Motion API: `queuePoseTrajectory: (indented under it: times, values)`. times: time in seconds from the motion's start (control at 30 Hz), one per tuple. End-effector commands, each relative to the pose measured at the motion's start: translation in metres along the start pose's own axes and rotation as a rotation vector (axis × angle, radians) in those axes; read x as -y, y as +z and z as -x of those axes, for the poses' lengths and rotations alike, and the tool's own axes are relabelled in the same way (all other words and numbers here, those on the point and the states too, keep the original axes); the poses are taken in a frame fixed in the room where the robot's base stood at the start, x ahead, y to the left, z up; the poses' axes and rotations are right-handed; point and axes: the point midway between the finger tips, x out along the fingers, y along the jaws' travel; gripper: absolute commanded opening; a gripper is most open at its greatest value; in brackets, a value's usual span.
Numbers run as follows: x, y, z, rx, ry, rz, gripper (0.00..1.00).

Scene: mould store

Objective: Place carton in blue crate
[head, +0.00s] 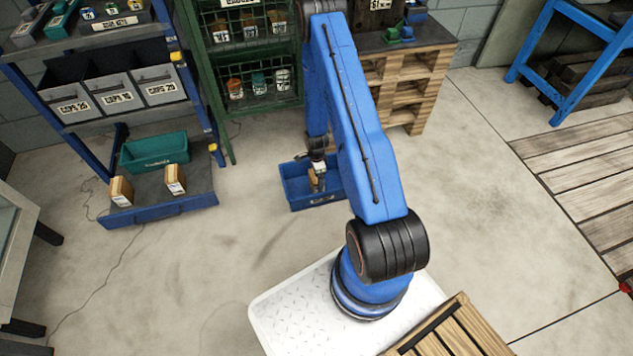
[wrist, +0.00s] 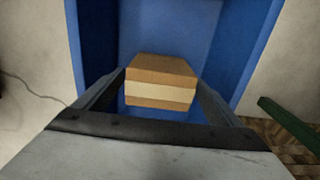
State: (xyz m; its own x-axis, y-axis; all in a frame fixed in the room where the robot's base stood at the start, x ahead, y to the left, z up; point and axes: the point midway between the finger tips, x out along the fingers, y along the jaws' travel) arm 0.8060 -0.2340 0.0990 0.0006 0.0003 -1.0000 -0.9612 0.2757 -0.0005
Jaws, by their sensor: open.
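The blue crate (head: 297,194) stands on the floor, partly hidden behind my arm. A brown carton with a pale band (wrist: 160,93) is between the fingers of my gripper (wrist: 160,100) in the wrist view, with the blue crate's floor and walls (wrist: 165,30) around and behind it. In the head view my gripper (head: 317,178) reaches down into the crate, with the small carton (head: 313,183) at its tips. The jaws are open around the carton. I cannot tell whether its underside touches the crate floor.
Two similar cartons (head: 121,191) (head: 175,179) stand on the low shelf (head: 150,206) at left, by a green bin (head: 155,151). A green wire rack (head: 218,100) and a wooden pallet stand (head: 415,85) stand behind the crate. Floor left of the crate is clear.

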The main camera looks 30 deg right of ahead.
Motion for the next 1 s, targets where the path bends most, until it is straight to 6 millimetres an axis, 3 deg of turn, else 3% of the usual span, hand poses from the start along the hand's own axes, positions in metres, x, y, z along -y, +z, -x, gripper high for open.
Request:
queuePoseTrajectory:
  times: [0.4,0.77,0.87,1.0]
  values:
    - [0.001,0.000,0.064,0.001,-0.002,-0.001,0.89]
    - [0.001,0.001,0.091,0.001,-0.003,0.006,0.89]
    - [0.005,0.004,0.108,0.001,-0.013,0.036,0.89]
    - [0.012,0.013,0.153,0.000,-0.035,0.124,0.89]
